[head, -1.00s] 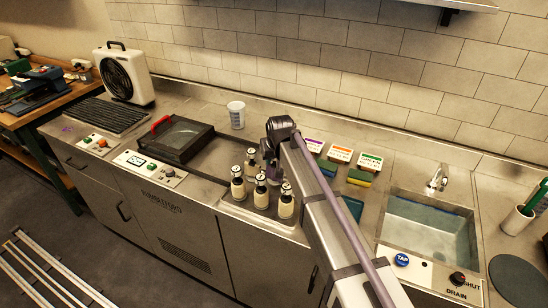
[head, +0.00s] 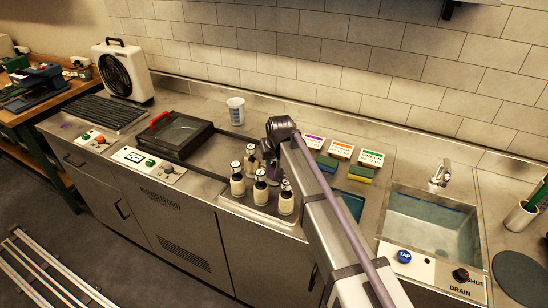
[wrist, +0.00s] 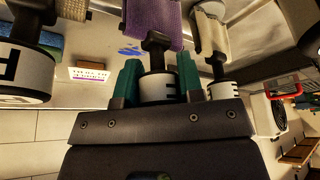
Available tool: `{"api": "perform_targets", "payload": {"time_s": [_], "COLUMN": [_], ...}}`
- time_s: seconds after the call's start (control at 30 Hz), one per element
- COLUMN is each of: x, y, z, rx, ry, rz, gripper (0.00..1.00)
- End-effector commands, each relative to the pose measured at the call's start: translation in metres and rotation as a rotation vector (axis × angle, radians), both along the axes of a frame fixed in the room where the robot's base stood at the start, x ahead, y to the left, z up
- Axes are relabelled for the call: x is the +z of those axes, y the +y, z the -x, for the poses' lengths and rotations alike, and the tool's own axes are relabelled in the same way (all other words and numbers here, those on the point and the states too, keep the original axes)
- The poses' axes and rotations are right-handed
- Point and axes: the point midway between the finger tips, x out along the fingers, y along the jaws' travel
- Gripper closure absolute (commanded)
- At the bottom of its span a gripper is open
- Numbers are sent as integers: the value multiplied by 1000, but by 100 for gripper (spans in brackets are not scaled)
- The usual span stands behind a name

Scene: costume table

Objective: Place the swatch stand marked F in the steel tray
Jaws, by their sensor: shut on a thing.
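My gripper (wrist: 158,78) has its teal fingers on both sides of a swatch stand with purple cloth (wrist: 155,20) in the wrist view, and is shut on it. The held stand's letter is partly hidden by the gripper body; it could be E or F. Cream swatch stands are close on both sides: one at the right (wrist: 222,86), one at the left (wrist: 22,75). In the head view several cream stands (head: 286,203) are grouped around my gripper, on a steel surface with a raised front edge (head: 262,217). I cannot tell whether this is the steel tray.
A sink (head: 430,222) is at the right, with three small cards (head: 341,151) and sponges (head: 359,172) left of it. Neighbouring stands leave little room around my gripper.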

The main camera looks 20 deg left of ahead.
Motion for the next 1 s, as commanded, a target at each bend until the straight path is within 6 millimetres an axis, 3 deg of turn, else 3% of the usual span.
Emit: {"api": "perform_targets", "payload": {"time_s": [0.43,0.47,0.73,0.9,1.0], "x": [-3,-3,-3,-3,-4], "y": [0,0,0,0,0], "z": [0,0,0,0,0], "rx": [0,0,0,0,0], "ry": [0,0,0,0,0], "rz": [0,0,0,0,0], "gripper": [100,62,36,35,26]}}
